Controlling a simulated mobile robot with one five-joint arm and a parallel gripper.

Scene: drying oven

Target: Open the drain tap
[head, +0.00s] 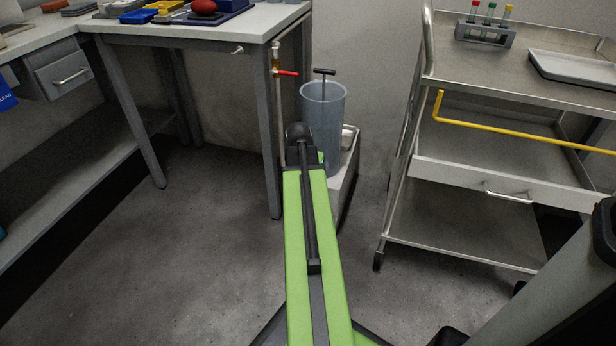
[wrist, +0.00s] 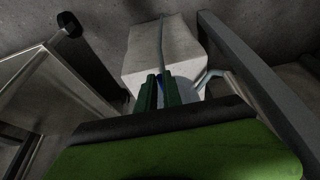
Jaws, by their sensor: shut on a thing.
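Most of this part is hidden between the fingers. Beyond the fingers is a pale block (wrist: 150,45). In the head view, my dark wrist and green arm cover most of the gripper, in front of the foot of a tall grey-blue cylinder (head: 324,110). The cylinder stands upright on a low, pale base.
A red-levered valve (head: 287,73) sits on a pipe beside the bench leg (head: 267,150), above and left of my wrist. A metal trolley (head: 465,170) with a yellow bar (head: 520,136) stands to the right. The floor (head: 190,260) on the left is clear.

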